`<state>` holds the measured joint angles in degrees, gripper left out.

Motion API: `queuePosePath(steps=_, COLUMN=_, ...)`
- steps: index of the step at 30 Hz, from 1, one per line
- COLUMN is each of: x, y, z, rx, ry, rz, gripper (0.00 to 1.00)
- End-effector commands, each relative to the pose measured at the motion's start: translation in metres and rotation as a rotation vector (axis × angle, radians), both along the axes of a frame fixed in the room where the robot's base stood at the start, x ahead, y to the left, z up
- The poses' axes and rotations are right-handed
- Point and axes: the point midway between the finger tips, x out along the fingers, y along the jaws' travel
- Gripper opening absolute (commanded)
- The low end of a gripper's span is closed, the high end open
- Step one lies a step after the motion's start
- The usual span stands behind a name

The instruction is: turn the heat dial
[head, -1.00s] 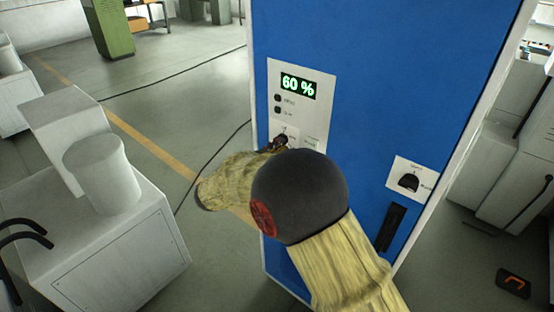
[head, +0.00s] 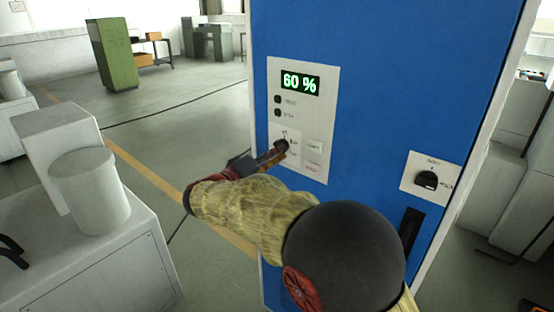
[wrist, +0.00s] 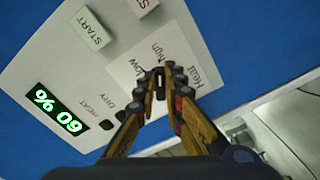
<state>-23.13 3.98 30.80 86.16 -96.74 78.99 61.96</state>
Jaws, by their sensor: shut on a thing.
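The blue cabinet's control panel (head: 325,125) carries a small dark heat dial (head: 283,144) low on its left side. In the wrist view the dial (wrist: 160,76) sits between my fingertips, beside the labels Heat, High and Low. My gripper (wrist: 159,84) is shut on the dial, with one finger on each side. In the head view my gripper (head: 279,153) reaches the dial from the lower left. The dial's pointer is mostly hidden by the fingers, so its setting cannot be read. The green display (head: 300,83) shows 60 %.
START (wrist: 84,27) and another button are close to the dial. A larger black knob (head: 427,180) on a white plate is at the right of the cabinet, above a dark slot handle (head: 410,229). A white machine with a cylinder (head: 90,190) stands left. Floor between is open.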

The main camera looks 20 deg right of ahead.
Motion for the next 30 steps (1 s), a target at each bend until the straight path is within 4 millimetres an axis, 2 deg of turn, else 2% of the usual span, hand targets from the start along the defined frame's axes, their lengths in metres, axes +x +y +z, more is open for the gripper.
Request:
queuePosePath(steps=13, x=-0.0002, y=-0.0002, z=-0.0028, rx=0.007, ry=-0.003, rz=-0.001, gripper=0.0)
queuePosePath(steps=14, x=-0.0002, y=-0.0002, z=-0.0028, rx=0.007, ry=-0.003, rz=-0.001, gripper=0.11)
queuePosePath(steps=23, x=-0.0001, y=-0.0001, z=-0.0015, rx=0.006, ry=-0.005, rz=-0.001, gripper=0.28)
queuePosePath(steps=30, x=-0.0001, y=0.0, z=-0.0009, rx=0.006, ry=-0.006, rz=0.0, gripper=0.28)
